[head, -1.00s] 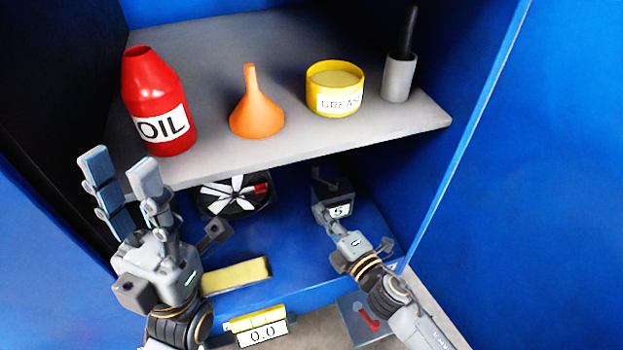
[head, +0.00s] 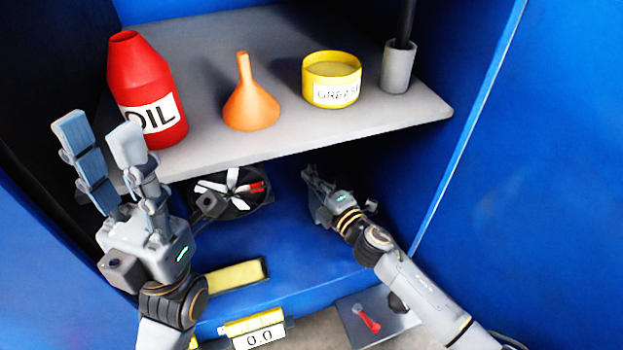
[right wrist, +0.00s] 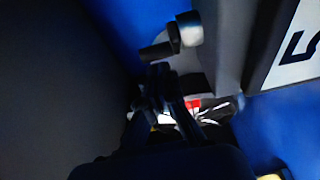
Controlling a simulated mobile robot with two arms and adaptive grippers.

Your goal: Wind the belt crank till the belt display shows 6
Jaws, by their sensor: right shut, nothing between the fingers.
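In the right wrist view a grey box carries the belt display (right wrist: 297,50), a white plate cut off by the picture edge that reads 5, turned sideways. The belt crank (right wrist: 187,32) juts from the box's side, with a short dark handle. My right gripper (right wrist: 160,78) is shut and empty, its dark fingertips close by the handle; I cannot tell whether they touch. In the head view my right gripper (head: 310,178) hides most of the box under the shelf. My left gripper (head: 98,135) is open and empty, raised at the left before the shelf.
A grey shelf (head: 300,140) holds a red oil bottle (head: 145,90), orange funnel (head: 250,108), yellow grease tub (head: 331,90) and grey holder (head: 398,68). Below are a fan (head: 232,192), a yellow block (head: 235,276), a 0.0 display (head: 260,338) and a red lever (head: 366,318). Blue walls close the sides.

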